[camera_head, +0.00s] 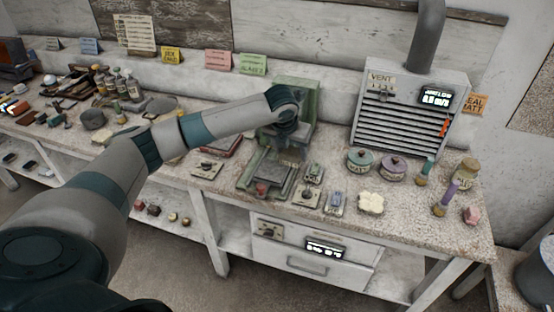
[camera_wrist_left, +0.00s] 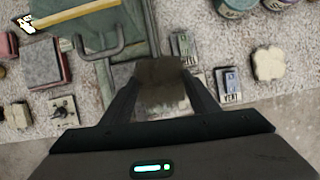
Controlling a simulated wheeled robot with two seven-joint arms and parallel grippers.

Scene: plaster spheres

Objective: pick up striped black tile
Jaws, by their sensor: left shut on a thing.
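My left gripper (camera_head: 290,153) reaches in over the green machine on the workbench. In the left wrist view its two fingers (camera_wrist_left: 162,88) are shut on a dark, flat, tile-like piece (camera_wrist_left: 160,80). The piece looks brownish-grey and smooth, and I cannot make out stripes on it. In the head view the gripper and arm largely hide this piece. It is above or close to the machine's bed (camera_head: 262,178), and I cannot tell whether it touches it. My right gripper is not in view.
The green machine (camera_head: 297,92) stands directly behind the gripper. Small switch boxes (camera_head: 334,202) sit at its right, with teal (camera_head: 359,160) and purple-lidded (camera_head: 393,167) jars beyond. A white block (camera_head: 370,203) lies near the front edge. A vent unit (camera_head: 410,115) stands behind.

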